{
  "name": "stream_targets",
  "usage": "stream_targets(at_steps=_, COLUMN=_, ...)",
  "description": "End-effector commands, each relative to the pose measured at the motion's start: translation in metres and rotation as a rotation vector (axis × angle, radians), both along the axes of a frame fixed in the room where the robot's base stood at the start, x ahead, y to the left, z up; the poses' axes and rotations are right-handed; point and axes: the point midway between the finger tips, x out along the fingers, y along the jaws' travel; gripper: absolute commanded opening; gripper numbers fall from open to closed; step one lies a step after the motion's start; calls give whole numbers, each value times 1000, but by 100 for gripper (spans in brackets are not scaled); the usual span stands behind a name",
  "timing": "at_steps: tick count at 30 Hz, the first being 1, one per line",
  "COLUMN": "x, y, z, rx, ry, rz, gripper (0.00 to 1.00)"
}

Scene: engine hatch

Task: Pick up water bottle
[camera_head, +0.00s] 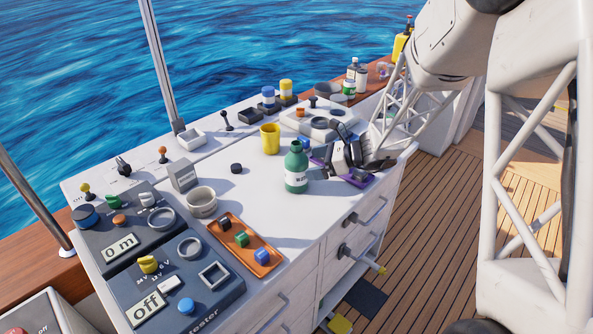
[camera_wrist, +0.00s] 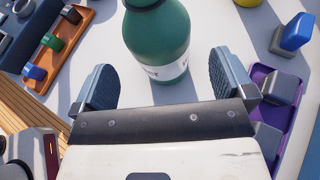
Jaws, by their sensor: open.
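The water bottle (camera_head: 296,168) is green with a white label and a dark neck. It stands upright on the white counter, left of my gripper (camera_head: 345,160) in the head view. In the wrist view the bottle (camera_wrist: 157,42) stands just beyond my gripper (camera_wrist: 165,85), roughly centred between its two dark pads. The pads are spread wide apart, and there is a visible gap on each side of the bottle. Nothing is held. The bottle's top is cut off by the upper edge of the wrist view.
An orange tray (camera_head: 227,230) with coloured blocks lies left of the bottle. A yellow cup (camera_head: 270,138) stands behind it. Control panels (camera_head: 196,270) fill the counter's near left.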

Motion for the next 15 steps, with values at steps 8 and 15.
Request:
stream_targets(at_steps=8, x=0, y=2, z=-1, rx=0, ry=0, rz=-1, gripper=100)
stream_targets(at_steps=15, x=2, y=7, z=-3, rx=0, ry=0, rz=0, gripper=100)
